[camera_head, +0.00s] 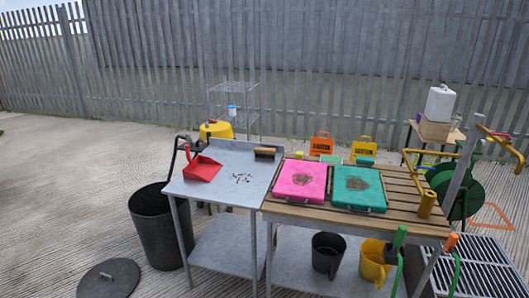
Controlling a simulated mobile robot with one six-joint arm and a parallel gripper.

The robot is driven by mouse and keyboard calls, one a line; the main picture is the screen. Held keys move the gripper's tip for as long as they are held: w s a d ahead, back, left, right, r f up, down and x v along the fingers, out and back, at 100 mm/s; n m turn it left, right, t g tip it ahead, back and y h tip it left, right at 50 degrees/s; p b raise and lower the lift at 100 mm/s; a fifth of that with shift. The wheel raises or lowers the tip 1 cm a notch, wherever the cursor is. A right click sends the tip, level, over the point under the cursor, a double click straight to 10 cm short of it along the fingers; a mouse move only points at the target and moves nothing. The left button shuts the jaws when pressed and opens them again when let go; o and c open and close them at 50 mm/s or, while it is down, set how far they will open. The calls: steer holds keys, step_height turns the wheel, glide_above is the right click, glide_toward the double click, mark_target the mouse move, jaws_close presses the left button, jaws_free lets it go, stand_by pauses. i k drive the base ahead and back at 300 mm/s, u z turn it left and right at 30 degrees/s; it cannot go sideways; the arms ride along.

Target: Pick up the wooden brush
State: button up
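The wooden brush (265,151) lies near the back right corner of the grey metal table (218,184). It looks tan on top with a dark lower part. A red dustpan (203,168) lies at the left of the same table, apart from the brush. Small dark crumbs (241,178) are scattered between them. My gripper is not in view.
A slatted wooden table with a pink pad (301,180) and a teal pad (359,188) adjoins on the right. A black bin (158,235) stands left, its lid (108,279) on the ground. Orange and yellow caution signs (321,144) stand behind.

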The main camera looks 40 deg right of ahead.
mark_target(260, 151)
steer(key=z, duration=0.25)
steer(key=i, duration=1.5)
steer(key=u, duration=0.3)
